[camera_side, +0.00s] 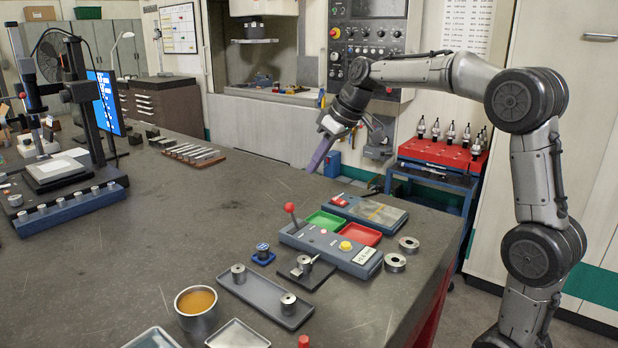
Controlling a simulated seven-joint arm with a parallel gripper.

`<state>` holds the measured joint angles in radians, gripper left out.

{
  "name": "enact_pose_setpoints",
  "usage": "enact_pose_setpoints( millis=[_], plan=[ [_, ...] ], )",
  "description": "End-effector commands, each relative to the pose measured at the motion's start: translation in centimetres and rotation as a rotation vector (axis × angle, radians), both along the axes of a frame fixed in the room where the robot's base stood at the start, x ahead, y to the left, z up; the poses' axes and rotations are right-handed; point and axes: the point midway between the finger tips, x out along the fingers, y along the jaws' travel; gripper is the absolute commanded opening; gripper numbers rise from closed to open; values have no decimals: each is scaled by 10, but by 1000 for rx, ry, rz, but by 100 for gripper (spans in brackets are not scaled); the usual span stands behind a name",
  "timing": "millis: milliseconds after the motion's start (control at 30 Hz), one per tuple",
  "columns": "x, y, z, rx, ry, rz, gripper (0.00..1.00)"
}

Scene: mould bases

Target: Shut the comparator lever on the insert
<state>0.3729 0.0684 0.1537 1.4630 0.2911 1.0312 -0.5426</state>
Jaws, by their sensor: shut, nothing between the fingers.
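The comparator (328,249) is a blue-grey box on the bench with a yellow button and a small display at its right end. Its lever (291,215) has a red ball knob and stands up at the box's left end, leaning slightly. A metal cylinder, perhaps the insert (304,263), sits on a dark plate in front of the box, with a pointed metal piece beside it; whether they touch is unclear. My gripper (313,168) is shut and empty, pointing down, above and behind the comparator, well away from the lever.
Green (326,221) and red (361,233) trays lie behind the comparator. Metal rings (395,263) lie to its right. A grey tray (248,290) with two cylinders and a cup of orange liquid (197,312) stand in front. The bench left of the lever is clear.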

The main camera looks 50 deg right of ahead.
Motion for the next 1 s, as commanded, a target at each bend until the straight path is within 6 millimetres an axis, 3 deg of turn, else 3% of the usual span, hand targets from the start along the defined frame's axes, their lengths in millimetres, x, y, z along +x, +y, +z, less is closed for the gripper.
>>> enact_pose_setpoints(
  millis=[233,767,900,1000],
  plan=[
    [-11,6,20,-1,-1,0,0],
    [-11,6,21,0,-1,1,0],
    [-16,24,40,-15,-40,33,0],
    [-40,53,60,-33,-77,85,0]
  ],
)
